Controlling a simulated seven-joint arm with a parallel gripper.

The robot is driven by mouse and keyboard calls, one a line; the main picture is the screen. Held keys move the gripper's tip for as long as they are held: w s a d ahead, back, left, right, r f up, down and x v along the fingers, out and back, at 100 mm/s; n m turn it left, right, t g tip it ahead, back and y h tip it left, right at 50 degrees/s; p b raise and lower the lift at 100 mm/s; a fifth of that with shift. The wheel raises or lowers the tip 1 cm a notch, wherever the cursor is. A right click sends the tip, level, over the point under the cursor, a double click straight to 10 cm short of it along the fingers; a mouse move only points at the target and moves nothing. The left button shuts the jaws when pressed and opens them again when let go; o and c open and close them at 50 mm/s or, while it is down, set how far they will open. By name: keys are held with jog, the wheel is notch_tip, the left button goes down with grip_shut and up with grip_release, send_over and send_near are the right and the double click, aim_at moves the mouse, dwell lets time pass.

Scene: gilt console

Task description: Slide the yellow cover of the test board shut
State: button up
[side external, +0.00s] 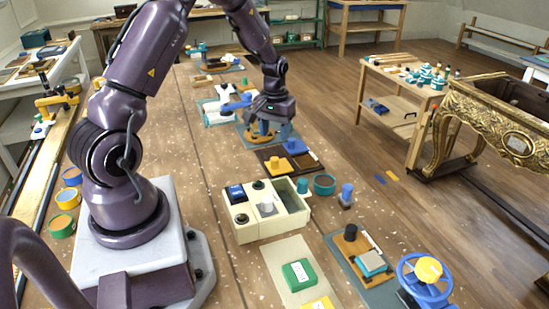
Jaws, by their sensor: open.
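My gripper (268,124) is at the end of my arm, beyond the cream box, above the far part of the bench. Its fingers are small and blend with tan and blue parts below, so contact there cannot be told. It is open. A dark brown board (308,160) lies just nearer than my gripper. A yellow block or cover (278,165) sits on its left part, with a blue piece (294,146) behind. This may be the test board; the view is too small to be sure. The yellow piece is apart from my gripper.
A cream box (268,233) with a small screen and knobs stands nearer on the bench (205,160). Beside it are a teal ring (324,184) and a blue-topped peg (346,195). A blue handwheel (424,280) and a green block (299,274) are at the front.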

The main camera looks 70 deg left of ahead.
aim_at(275, 158)
notch_tip(275, 158, down, 9)
dwell(0.3)
jog(key=shift+w, duration=0.1)
grip_shut()
